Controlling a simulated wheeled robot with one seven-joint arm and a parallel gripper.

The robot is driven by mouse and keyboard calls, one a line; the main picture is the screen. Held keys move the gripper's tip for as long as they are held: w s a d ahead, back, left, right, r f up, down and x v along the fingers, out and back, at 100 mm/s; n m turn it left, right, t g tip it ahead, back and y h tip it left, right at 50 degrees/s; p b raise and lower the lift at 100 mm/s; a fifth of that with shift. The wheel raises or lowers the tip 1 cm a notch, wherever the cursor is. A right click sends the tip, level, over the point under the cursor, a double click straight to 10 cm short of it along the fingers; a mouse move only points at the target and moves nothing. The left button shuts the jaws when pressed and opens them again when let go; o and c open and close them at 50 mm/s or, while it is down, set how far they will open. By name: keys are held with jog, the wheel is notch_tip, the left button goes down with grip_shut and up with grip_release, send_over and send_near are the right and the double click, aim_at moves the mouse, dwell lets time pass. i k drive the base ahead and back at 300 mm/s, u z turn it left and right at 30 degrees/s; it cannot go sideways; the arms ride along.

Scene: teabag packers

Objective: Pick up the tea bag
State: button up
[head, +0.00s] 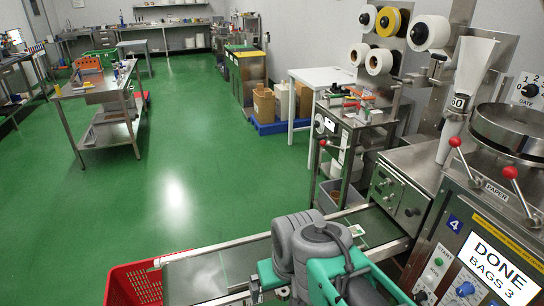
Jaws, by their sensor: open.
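A small white tea bag (357,230) with a green mark lies flat on the dark conveyor belt (383,228), near the end where the belt leaves the packing machine. My grey and green arm covers the middle of the belt, just left of and below the tea bag. My gripper and its fingertips do not show; the arm links or the picture edge hide them. Other tea bags may lie behind the arm, but I cannot tell.
A red crate (122,285) stands at the left end of the conveyor. The packing machine (478,215) with a "DONE BAGS 3" screen (492,268) stands close on the right. Metal rails edge the belt. Open green floor (180,180) lies beyond.

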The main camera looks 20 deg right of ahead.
aim_at(356, 230)
jog(key=z, duration=1.15)
jog(key=i, duration=0.8)
jog(key=u, duration=2.6)
